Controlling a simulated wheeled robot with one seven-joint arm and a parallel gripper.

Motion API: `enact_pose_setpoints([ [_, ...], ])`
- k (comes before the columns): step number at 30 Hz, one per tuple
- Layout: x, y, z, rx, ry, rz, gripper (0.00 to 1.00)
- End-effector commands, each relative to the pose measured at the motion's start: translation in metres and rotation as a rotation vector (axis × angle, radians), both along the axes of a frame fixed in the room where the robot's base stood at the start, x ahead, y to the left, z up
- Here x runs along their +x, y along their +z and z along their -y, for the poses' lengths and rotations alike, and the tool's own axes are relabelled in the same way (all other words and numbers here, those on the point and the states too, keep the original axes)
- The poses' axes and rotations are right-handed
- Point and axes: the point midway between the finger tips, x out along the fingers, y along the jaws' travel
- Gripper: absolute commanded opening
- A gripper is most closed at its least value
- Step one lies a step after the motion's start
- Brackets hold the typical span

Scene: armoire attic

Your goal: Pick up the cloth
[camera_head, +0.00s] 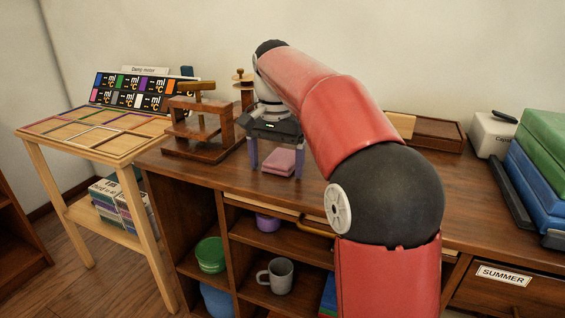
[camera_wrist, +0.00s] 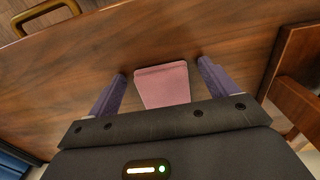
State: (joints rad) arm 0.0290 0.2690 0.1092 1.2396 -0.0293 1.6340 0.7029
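The pink folded cloth (camera_head: 279,162) lies flat on the wooden desk top. It also shows in the wrist view (camera_wrist: 163,84), between and slightly beyond my fingers. My gripper (camera_head: 275,166) is above the desk, pointing down, with its two purple fingers spread on either side of the cloth. In the wrist view my gripper (camera_wrist: 161,76) is open, with a gap between each finger and the cloth. Part of the cloth nearest my palm is hidden by the gripper body.
A wooden press-like stand (camera_head: 202,128) stands close left of my gripper. A brown tray (camera_head: 436,134), a white box (camera_head: 491,134) and stacked green and blue cases (camera_head: 540,170) are to the right. Open shelves below hold a grey mug (camera_head: 281,276) and a green bowl (camera_head: 210,255).

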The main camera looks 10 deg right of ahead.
Motion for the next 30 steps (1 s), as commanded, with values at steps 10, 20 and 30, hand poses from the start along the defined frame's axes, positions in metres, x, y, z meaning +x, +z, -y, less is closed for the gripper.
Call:
enact_pose_setpoints([
  [10,0.000,0.000,0.000,0.000,0.000,0.000,0.39],
  [20,0.000,0.004,0.000,0.000,0.000,0.000,0.35],
  [30,-0.002,0.037,0.006,0.000,0.001,0.000,0.35],
])
